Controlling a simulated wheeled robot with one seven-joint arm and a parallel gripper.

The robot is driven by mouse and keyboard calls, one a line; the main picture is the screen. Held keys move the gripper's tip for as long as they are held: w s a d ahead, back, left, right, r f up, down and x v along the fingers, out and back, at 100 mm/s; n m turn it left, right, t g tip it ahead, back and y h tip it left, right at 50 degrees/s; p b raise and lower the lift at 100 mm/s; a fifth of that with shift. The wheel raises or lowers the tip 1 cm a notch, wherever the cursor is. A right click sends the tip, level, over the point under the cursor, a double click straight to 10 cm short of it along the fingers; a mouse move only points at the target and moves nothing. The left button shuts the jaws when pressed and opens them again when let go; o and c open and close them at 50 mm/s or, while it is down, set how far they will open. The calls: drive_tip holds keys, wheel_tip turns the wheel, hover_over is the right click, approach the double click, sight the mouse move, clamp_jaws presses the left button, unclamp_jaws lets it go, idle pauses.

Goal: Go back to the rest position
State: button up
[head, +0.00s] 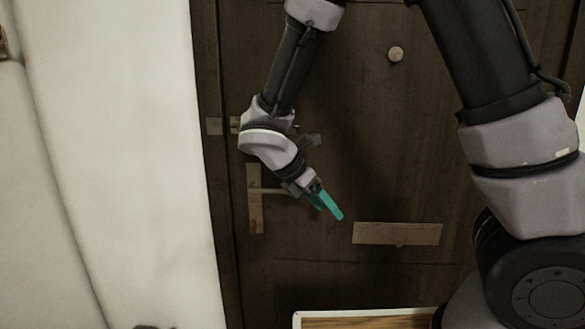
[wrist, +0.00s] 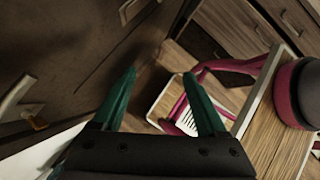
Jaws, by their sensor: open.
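My gripper (head: 328,203) has green fingers and hangs in front of a dark wooden door (head: 350,120) in the head view. In the wrist view my gripper (wrist: 165,95) is open, its two green fingers apart with nothing between them. The door's lever handle (head: 265,191) is just left of the gripper in the head view, and the gripper appears clear of it. A handle also shows at the left edge of the wrist view (wrist: 15,98).
A letter plate (head: 398,234) and a round knob (head: 396,54) are on the door. A pale wall (head: 110,150) stands at left. A wooden-topped surface (head: 365,322) is at the bottom. The wrist view shows magenta-framed furniture (wrist: 180,108) and a dark-topped magenta round object (wrist: 300,92).

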drive_tip(key=s+d+r+m+t+y, duration=0.2)
drive_tip(key=s+d+r+m+y, duration=0.1)
drive_tip(key=d+r+m, duration=0.5)
drive_tip(key=s+d+r+m+t+y, duration=0.2)
drive_tip(key=d+r+m+y, duration=0.4)
drive_tip(key=r+m, duration=0.8)
drive_tip(key=shift+s+d+r+m, duration=0.4)
drive_tip(key=shift+d+m, duration=1.35)
drive_tip(key=shift+m, duration=1.55)
drive_tip(key=shift+f, duration=0.1)
